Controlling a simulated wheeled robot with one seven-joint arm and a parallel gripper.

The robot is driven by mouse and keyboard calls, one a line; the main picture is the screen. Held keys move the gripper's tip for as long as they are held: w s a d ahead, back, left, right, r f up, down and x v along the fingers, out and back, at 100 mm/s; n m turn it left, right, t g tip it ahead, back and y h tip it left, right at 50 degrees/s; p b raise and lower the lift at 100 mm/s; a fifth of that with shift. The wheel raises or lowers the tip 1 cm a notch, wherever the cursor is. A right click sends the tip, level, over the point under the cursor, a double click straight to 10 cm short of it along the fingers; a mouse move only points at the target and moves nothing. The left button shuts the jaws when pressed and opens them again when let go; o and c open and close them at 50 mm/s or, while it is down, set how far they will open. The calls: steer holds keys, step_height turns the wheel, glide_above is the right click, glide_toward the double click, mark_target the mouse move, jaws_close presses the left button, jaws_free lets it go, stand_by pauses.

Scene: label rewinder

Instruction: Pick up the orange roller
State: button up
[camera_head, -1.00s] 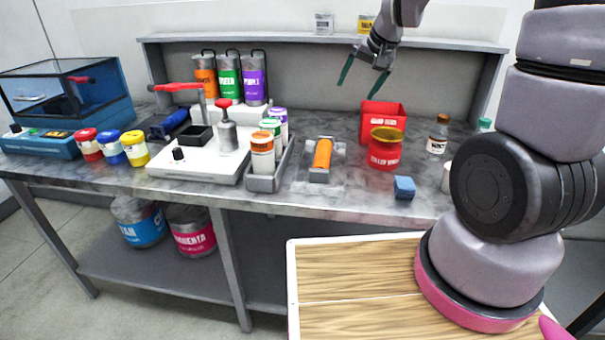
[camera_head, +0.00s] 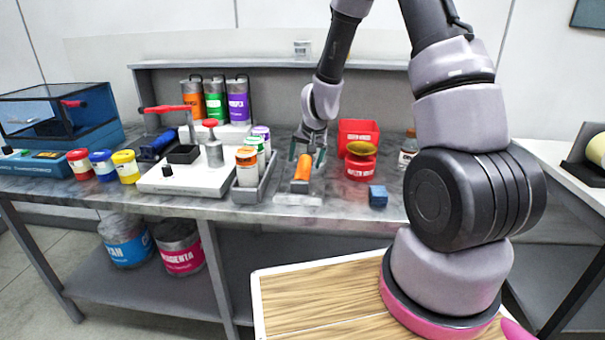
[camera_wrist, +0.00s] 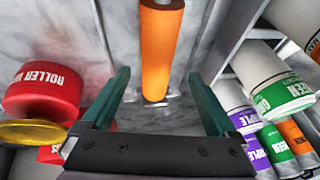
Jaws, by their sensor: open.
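In the wrist view the orange roller (camera_wrist: 159,50) runs away from my gripper, between the lines of the two fingers. My gripper (camera_head: 308,156) is open, with green fingers, and is above the far end of the roller. In the wrist view my gripper (camera_wrist: 163,90) holds nothing, and a gap shows on each side of the roller. Whether the fingertips have come down level with the roller is hard to tell.
A red roller wash pot (camera_head: 360,168) and a red box (camera_head: 357,134) stand right of the roller. A grey tray (camera_head: 262,180) of labelled bottles stands close on its left. A blue block (camera_head: 378,196) lies front right. Clear worktop separates the roller and pot.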

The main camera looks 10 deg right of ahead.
mark_target(304, 167)
steer(key=x, duration=0.5)
steer(key=shift+s+d+f, duration=0.15)
steer(key=shift+d, duration=0.05)
jaws_close()
